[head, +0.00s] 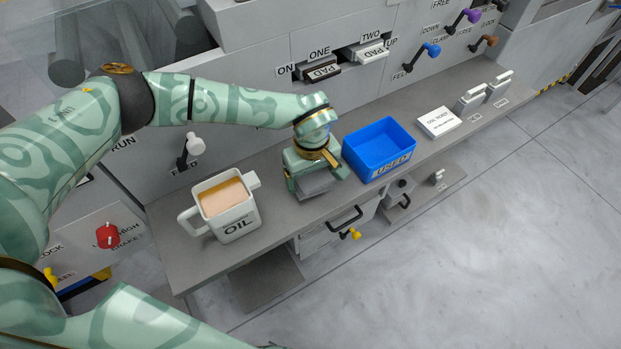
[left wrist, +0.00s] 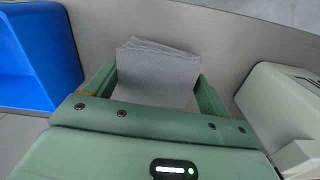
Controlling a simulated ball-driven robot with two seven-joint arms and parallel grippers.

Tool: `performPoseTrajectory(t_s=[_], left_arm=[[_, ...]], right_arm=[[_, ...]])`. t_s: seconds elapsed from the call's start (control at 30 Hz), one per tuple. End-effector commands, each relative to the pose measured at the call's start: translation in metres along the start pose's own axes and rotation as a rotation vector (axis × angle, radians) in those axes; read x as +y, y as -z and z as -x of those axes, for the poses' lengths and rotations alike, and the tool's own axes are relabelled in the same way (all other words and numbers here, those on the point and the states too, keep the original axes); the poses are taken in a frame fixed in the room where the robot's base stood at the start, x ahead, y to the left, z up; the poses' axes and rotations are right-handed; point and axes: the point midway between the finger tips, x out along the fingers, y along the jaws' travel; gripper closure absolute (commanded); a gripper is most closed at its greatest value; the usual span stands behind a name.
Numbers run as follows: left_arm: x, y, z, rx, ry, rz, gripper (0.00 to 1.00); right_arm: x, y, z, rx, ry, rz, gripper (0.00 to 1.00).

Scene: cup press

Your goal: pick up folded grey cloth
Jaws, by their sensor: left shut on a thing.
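The folded grey cloth (head: 316,184) is at my left gripper on the grey counter, between the oil jug and the blue bin. In the left wrist view the cloth (left wrist: 158,72) lies between the two green fingers, with its folded layers showing at the far edge. My left gripper (head: 312,176) points down and is shut on the cloth. The left wrist view also shows the gripper (left wrist: 155,92). Whether the cloth still touches the counter I cannot tell. My right gripper is not in view.
A white jug marked OIL (head: 235,222) with tan liquid stands left of the gripper. A blue bin marked USED (head: 378,168) stands close on the right. Farther right are a white box (head: 438,122) and two small white containers (head: 472,100). A drawer handle (head: 345,219) projects below the counter's front edge.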

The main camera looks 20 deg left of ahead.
Motion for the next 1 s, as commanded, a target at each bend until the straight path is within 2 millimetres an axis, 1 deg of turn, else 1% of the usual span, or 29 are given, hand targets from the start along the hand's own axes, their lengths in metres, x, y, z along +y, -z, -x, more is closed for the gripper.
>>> performPoseTrajectory(t_s=[0.03,0.13,0.3,0.4,0.5,0.6,0.7,0.8,1.0], left_arm=[[0.001,0.001,0.02,0.008,-0.008,-0.001,0.41],[-0.007,-0.016,0.042,0.007,-0.008,-0.004,0.41],[-0.023,-0.05,0.086,0.006,-0.008,-0.005,0.41],[-0.035,-0.077,0.094,0.004,-0.006,-0.006,0.41],[-0.045,-0.098,0.101,0.003,-0.004,-0.005,0.41],[-0.052,-0.113,0.106,0.002,-0.002,-0.002,0.41],[-0.056,-0.122,0.109,0.002,-0.001,-0.001,0.41],[-0.058,-0.126,0.11,0.002,-0.001,0.001,0.41],[-0.059,-0.128,0.109,0.001,-0.001,0.001,0.41]], right_arm=[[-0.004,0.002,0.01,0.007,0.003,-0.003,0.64],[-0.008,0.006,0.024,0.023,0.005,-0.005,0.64],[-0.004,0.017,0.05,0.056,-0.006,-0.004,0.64],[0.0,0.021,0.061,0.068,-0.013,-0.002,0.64],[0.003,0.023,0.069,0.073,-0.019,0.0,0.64],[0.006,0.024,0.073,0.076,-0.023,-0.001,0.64],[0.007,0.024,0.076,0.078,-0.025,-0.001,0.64],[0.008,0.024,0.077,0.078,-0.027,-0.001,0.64],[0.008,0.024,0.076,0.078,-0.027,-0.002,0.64]])
